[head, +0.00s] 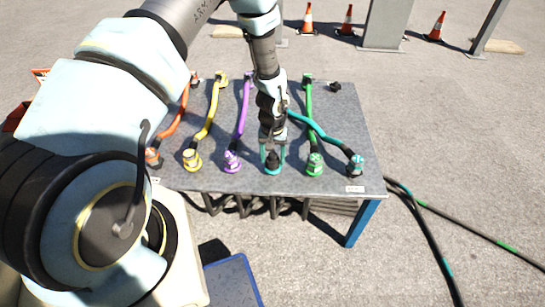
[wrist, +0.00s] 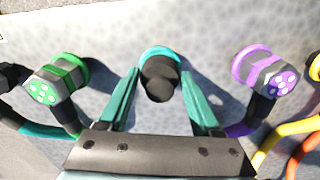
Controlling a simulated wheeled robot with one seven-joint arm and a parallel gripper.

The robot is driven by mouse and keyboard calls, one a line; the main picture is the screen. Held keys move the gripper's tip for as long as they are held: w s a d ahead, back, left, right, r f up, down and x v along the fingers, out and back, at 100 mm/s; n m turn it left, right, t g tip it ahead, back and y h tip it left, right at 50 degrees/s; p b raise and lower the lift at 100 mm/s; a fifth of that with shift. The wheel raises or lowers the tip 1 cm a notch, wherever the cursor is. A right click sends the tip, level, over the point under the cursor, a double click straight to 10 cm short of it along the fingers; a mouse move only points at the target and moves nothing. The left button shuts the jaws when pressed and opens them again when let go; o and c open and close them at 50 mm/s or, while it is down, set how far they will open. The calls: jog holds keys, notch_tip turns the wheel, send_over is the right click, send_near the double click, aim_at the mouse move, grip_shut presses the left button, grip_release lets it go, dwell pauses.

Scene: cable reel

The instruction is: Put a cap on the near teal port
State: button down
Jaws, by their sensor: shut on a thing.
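The near teal port (wrist: 150,52) shows as a teal ring on the table top, in the front row between the purple and green plugs. A black cap (wrist: 160,80) sits over the ring in the wrist view and hides most of it. In the head view the teal port (head: 264,168) and dark cap (head: 273,159) are partly covered by my gripper (head: 272,150). My gripper points down, with its two teal fingers (wrist: 160,82) on either side of the cap, shut on it. I cannot tell whether the cap is fully seated.
A purple plug (head: 232,160) and a green plug (head: 314,163) stand close on either side. A teal cable plug (head: 355,165) is at the front right. Yellow (head: 192,160) and orange (head: 153,157) plugs are further left. A small dark piece (head: 335,87) lies at the back right.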

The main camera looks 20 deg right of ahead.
jog(key=shift+f, duration=0.1)
grip_release()
